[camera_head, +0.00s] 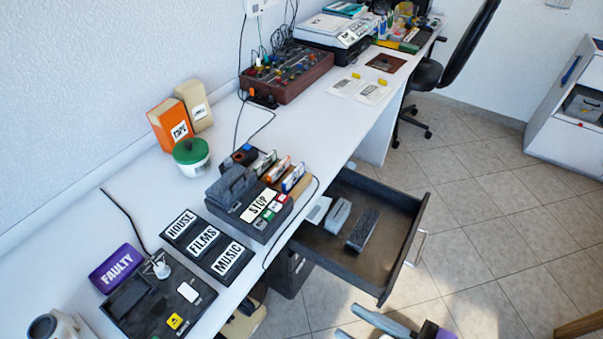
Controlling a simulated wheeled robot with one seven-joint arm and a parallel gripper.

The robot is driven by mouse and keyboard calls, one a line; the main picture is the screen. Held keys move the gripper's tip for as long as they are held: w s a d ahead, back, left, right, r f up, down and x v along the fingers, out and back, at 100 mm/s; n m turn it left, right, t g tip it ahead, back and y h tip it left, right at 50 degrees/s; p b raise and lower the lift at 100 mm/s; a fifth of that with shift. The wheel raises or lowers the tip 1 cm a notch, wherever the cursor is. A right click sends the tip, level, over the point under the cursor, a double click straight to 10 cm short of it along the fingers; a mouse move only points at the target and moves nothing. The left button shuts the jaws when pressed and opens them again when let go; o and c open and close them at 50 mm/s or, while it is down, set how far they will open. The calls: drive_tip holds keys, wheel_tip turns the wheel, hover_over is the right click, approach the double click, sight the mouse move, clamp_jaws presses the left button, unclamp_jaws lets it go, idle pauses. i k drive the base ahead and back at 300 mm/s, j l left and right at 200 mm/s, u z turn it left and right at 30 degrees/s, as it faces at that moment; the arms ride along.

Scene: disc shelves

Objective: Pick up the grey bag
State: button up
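I cannot make out a clear grey bag. A dark grey, lumpy item (231,184) sits on the left part of the dark STOP console on the desk. A small light grey item (338,215) and a longer dark grey, speckled block (363,228) lie in the open drawer (390,265). From this view I cannot tell whether any of these is a bag. Blue-grey and purple parts, cut off at the bottom edge, seem to be my arm. No gripper fingers can be made out, and nothing there touches the grey items.
The drawer juts out over the tiled floor. A black chair (455,65) stands far back.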

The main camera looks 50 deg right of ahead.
sight(335, 220)
drive_tip(key=k+l+z, duration=0.25)
drive_tip(key=k+z, duration=0.15)
drive_tip(key=k+l+z, duration=0.4)
